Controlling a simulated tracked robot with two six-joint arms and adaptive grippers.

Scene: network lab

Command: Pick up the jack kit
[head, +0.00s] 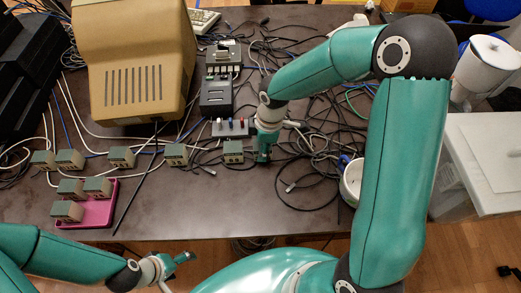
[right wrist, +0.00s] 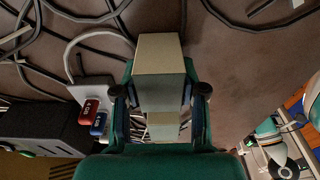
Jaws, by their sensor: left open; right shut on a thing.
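Several small grey-green and beige jack blocks are in the head view; I cannot tell which of them make up the jack kit. Three sit on a pink tray (head: 98,214) at the left front, and others stand in a loose row behind it. My right gripper (head: 262,148) is shut on the rightmost block (head: 233,151), at the table's middle. In the right wrist view this block (right wrist: 160,55) sits between the two fingers (right wrist: 163,92). My left gripper (head: 178,262) is open and empty, in front of the table's front edge.
A plate with red and blue plugs (head: 229,128) lies just behind the held block. A black box (head: 216,96) and a beige monitor (head: 136,65) stand farther back. Tangled cables (head: 310,160) cover the right. A white cup (head: 351,181) stands near my right arm. The front middle is clear.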

